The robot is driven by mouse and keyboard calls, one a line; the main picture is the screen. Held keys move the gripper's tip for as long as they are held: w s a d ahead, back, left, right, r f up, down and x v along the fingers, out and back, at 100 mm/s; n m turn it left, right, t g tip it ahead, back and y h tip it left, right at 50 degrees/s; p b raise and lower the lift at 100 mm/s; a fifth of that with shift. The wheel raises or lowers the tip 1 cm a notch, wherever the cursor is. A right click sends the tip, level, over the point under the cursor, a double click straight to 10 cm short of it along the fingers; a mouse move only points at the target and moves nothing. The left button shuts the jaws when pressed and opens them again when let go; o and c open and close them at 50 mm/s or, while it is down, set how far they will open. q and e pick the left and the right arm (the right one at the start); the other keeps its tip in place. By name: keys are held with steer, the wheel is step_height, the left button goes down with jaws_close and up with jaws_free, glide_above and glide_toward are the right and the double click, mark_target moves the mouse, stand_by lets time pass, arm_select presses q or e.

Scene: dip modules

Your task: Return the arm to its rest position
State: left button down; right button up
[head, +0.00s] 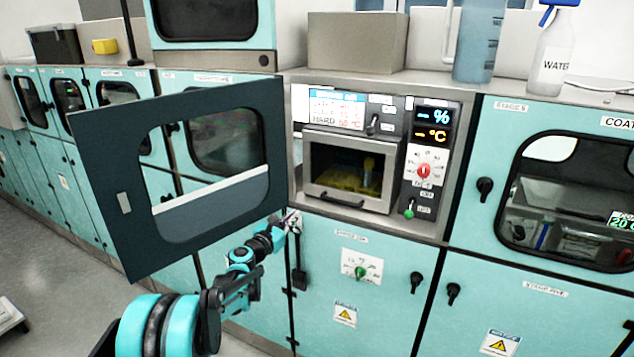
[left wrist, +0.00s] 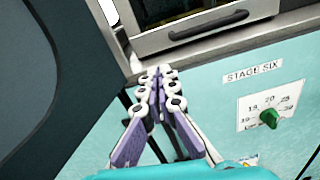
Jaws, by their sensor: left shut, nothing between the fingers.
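My left arm reaches in from the bottom of the head view. Its gripper (head: 293,218) is by the lower left corner of the metal-framed oven unit, near the edge of the open dark door. In the left wrist view the gripper (left wrist: 160,72) has its fingertips together, with nothing between them. The fingertips appear just below the oven's metal frame; I cannot tell whether they touch it. My right gripper is not in view.
A dark-framed door (head: 110,195) with a window stands open left of the oven (head: 345,172), close beside my left gripper. Teal cabinets (head: 540,310) line the wall.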

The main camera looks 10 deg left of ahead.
arm_select(q)
steer(key=s+d+r+m+g, duration=0.25)
steer(key=s+m, duration=0.55)
steer(key=s, duration=0.4)
steer(key=s+d+r+m+g, duration=0.1)
steer(key=s+d+m+g, duration=0.25)
steer(key=s+m, duration=0.6)
steer(key=s+a+f+m+g+y, duration=0.1)
steer(key=s+a+f+m+y, duration=0.1)
steer(key=s, duration=0.7)
steer(key=s+a+f+m+g+y, duration=0.1)
steer(key=s+a+f+m+y, duration=0.1)
steer(key=s+f+m, duration=0.3)
steer(key=s+a+f+m+g+y, duration=0.1)
steer(key=s+f+m, duration=0.3)
steer(key=s, duration=0.9)
steer(key=shift+s+a+m+y, duration=0.35)
steer(key=shift+a+m+y, duration=0.35)
steer(key=shift+a+m, duration=0.25)
steer(key=shift+r, duration=0.1)
